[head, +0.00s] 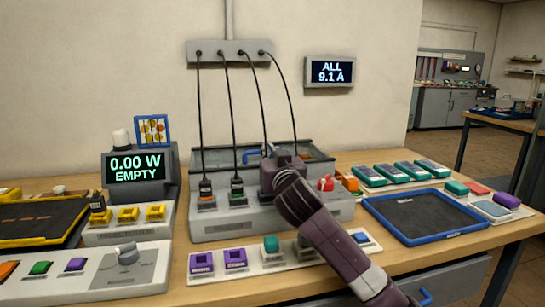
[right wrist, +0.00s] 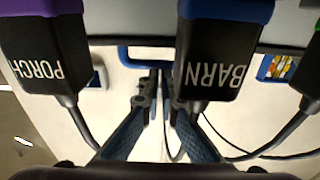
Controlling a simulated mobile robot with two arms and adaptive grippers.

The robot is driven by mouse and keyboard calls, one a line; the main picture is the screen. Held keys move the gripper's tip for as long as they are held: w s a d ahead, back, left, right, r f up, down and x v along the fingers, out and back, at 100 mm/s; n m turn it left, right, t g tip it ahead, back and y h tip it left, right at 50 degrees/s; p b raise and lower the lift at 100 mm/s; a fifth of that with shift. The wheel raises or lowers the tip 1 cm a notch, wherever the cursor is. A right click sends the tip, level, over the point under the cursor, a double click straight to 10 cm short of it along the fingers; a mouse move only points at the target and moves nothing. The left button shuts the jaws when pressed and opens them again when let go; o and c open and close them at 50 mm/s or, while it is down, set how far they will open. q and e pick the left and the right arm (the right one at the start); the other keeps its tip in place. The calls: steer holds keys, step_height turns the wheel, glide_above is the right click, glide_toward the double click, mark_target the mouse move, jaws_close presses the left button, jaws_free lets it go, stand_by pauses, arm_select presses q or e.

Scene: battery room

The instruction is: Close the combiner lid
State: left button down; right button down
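The combiner (head: 230,225) is a grey box on the bench with several black cables plugged into its top. Its grey lid (head: 215,160) stands raised behind the plugs, with a blue handle (head: 250,156) at its upper edge. My right arm reaches over the box from the lower right; its gripper is mostly hidden behind the wrist in the head view. In the right wrist view, my right gripper (right wrist: 160,78) has its fingers nearly together at the blue handle (right wrist: 130,60), between the PORCH plug (right wrist: 45,55) and the BARN plug (right wrist: 220,55). A grip around the handle cannot be made out. My left gripper is out of view.
A red knob (head: 326,184) sits at the combiner's right end. A blue-rimmed tray (head: 380,222) and several green modules stand to the right. A 0.00 W meter (head: 136,168) stands to the left. Rows of small blocks and a dial panel (head: 110,275) lie in front.

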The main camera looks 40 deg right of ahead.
steer(key=v, duration=1.1)
steer(key=shift+s+a, duration=0.15)
steer(key=shift+s, duration=0.2)
